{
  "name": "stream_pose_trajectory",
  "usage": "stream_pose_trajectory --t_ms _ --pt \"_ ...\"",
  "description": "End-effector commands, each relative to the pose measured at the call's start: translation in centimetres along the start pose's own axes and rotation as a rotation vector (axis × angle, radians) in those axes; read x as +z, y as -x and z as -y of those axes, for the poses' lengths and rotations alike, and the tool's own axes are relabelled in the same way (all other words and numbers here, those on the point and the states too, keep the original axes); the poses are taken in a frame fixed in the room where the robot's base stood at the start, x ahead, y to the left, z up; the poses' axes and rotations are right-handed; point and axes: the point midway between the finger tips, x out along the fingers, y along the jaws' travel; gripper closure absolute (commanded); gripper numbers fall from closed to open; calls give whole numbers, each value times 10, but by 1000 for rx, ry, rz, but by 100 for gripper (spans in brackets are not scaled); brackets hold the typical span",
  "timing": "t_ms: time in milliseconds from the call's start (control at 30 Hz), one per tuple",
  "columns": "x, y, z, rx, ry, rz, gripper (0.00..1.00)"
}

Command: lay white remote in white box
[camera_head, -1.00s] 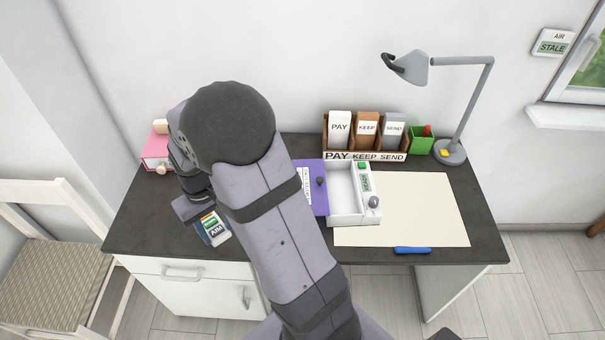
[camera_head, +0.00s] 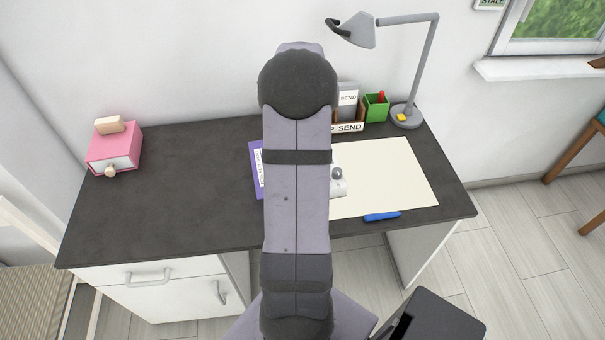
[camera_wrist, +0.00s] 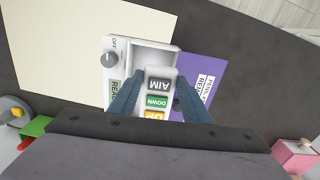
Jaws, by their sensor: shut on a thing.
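The white remote (camera_wrist: 158,101), with grey AIM and green DOWN labels and an orange one, is between my gripper's blue fingers (camera_wrist: 158,82) in the wrist view. My gripper is shut on it. The white box (camera_wrist: 153,45) lies beyond and below the remote, its open compartment partly covered by the remote and fingers. Height above the box is hard to tell. In the head view my arm hides the gripper, the remote and most of the box; only the box's right end (camera_head: 340,188) with a grey knob shows.
A purple panel (camera_wrist: 205,65) with a white label adjoins the box. A cream mat (camera_head: 385,180) with a blue pen (camera_head: 382,216) lies to the right. A lamp (camera_head: 405,115), green cup (camera_head: 376,107) and sorter stand behind. A pink box (camera_head: 113,150) is far left; the desk between is clear.

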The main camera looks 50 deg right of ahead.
Motion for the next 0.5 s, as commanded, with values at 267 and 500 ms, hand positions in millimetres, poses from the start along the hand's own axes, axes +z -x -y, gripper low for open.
stream_pose_trajectory --t_ms 267,500 --pt "2 0 -19 0 -30 -1 86" --pt "4 -25 -18 -1 -29 4 86"
